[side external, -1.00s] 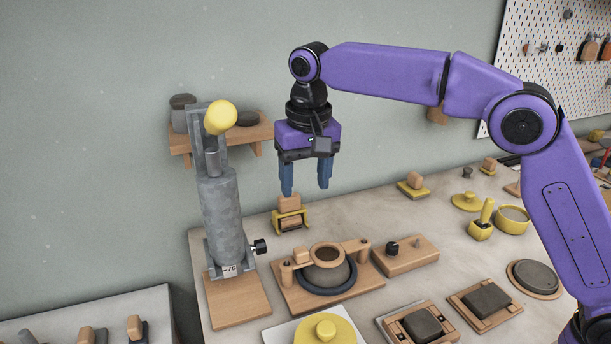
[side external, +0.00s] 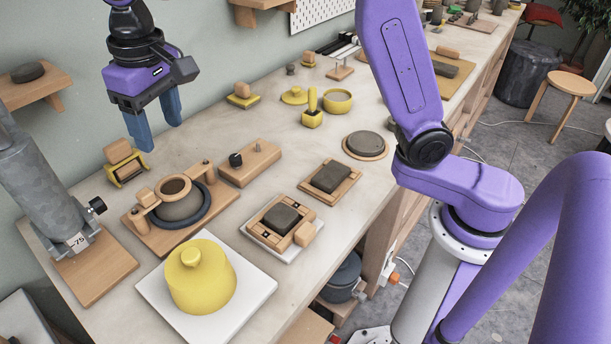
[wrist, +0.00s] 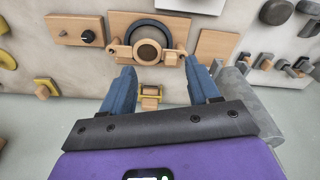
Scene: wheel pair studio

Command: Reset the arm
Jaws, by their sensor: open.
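My gripper (side external: 157,125) is open and empty, with its two blue fingers pointing down over the back left of the workbench. It hangs just above and beside a small wooden block in a yellow frame (side external: 124,165); I cannot tell how wide the gap is. In the wrist view the fingers of my gripper (wrist: 164,85) are spread apart. The block in its yellow frame (wrist: 150,97) shows between and beyond them, apart from both fingers.
A grey cylinder press (side external: 40,180) stands at the left. Near it are a wooden fixture with a dark ring (side external: 180,203) and a yellow lidded pot on a white board (side external: 200,280). Several small wooden and yellow parts stand further back.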

